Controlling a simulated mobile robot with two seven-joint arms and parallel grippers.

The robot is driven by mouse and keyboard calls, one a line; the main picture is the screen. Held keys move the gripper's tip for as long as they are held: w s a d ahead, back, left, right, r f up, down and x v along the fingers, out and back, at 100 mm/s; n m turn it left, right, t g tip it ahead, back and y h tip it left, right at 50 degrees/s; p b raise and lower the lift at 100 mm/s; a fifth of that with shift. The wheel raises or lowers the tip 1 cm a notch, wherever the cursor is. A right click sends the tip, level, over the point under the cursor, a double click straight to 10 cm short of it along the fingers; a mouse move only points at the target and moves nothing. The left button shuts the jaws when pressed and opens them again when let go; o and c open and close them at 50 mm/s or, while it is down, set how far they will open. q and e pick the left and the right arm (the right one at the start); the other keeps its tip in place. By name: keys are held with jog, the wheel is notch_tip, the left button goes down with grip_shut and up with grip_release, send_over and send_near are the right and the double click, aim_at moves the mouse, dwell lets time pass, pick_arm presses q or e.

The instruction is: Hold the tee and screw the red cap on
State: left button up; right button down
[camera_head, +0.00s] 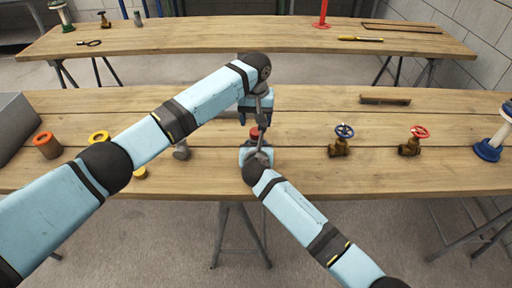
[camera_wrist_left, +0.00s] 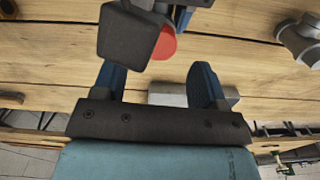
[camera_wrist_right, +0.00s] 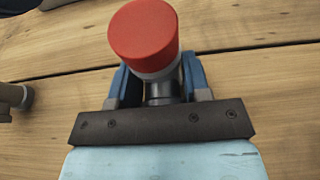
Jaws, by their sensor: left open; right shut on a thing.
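The red cap (camera_head: 254,132) is at the middle of the near table in the head view. In the right wrist view the cap (camera_wrist_right: 144,35) shows a grey rim and a dark neck below it. My right gripper (camera_wrist_right: 157,78) is shut on that neck. The grey tee (camera_head: 181,150) lies on the table left of the cap. It also shows at the upper right of the left wrist view (camera_wrist_left: 302,40), apart from both grippers. My left gripper (camera_wrist_left: 158,75) is open, close behind the cap. My arm links partly hide both grippers in the head view.
A blue-wheeled valve (camera_head: 340,141) and a red-wheeled valve (camera_head: 413,140) stand to the right. A brown bar (camera_head: 384,99) lies behind them. A second table (camera_head: 230,37) stands farther back.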

aim_at(256, 131)
pick_arm(q)
jog(key=c, duration=0.3)
notch_tip(256, 131, up, 2)
jog(key=n, duration=0.5)
jog(key=shift+n, duration=0.3)
jog(key=n, duration=0.1)
jog(key=r+n, duration=0.1)
jog(key=n, duration=0.2)
jog(key=shift+r, duration=0.25)
jog(key=shift+f, duration=0.1)
jog(key=shift+f, duration=3.95)
jog(key=shift+c, duration=0.5)
jog(key=c, duration=0.6)
jog(key=m, duration=0.3)
jog(key=shift+m, duration=0.4)
jog(key=m, duration=0.5)
jog(key=shift+m, duration=0.4)
